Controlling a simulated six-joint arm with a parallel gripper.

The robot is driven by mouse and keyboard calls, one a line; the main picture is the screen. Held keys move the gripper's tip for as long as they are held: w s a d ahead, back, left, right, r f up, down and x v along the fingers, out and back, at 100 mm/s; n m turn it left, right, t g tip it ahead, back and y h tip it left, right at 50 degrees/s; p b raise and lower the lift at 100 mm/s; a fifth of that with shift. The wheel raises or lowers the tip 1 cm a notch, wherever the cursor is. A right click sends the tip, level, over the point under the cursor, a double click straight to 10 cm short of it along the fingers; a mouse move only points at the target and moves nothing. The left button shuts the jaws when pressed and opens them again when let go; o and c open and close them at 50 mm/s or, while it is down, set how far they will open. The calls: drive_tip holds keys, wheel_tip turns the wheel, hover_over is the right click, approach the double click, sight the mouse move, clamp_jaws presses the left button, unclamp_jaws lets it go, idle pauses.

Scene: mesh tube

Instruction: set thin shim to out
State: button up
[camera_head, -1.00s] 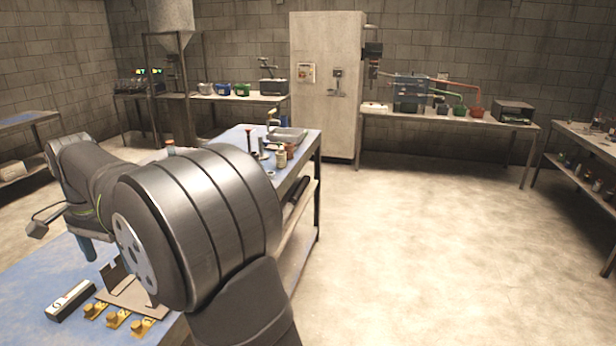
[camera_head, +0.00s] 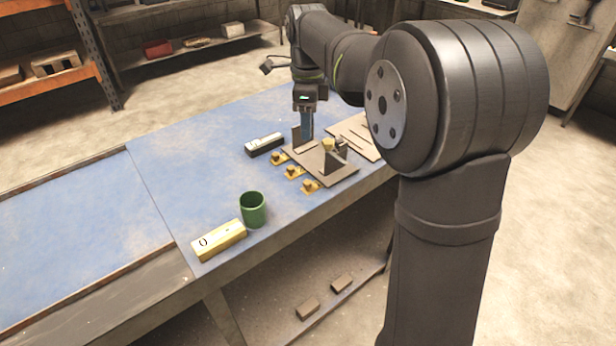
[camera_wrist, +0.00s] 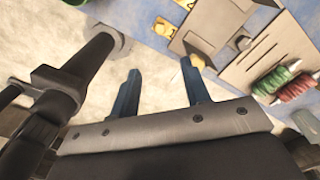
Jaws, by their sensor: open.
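My gripper (camera_head: 306,122) hangs over the blue bench at the brown fixture plate (camera_head: 330,172). The wrist view shows its two blue fingers (camera_wrist: 160,88) apart with nothing between them. The plate carries an upright brown wall, a yellow knob (camera_head: 328,145) and a small metal part (camera_head: 341,143). Three yellow brass pieces (camera_head: 293,171) lie in a row along the plate's near left edge. I cannot tell which part is the thin shim; nothing marked "out" is readable.
A black-and-white block (camera_head: 265,144) lies left of the plate. A green cup (camera_head: 252,210) and a yellow block (camera_head: 218,241) stand near the bench's front edge. A slotted board (camera_head: 358,132) lies behind; green and red spools (camera_wrist: 284,82) show in the wrist view. The left bench is clear.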

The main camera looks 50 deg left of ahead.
sight(308, 182)
wheel_tip(308, 182, down, 17)
drive_tip(key=shift+f, duration=0.1)
idle(0.3)
drive_tip(key=shift+c, duration=0.4)
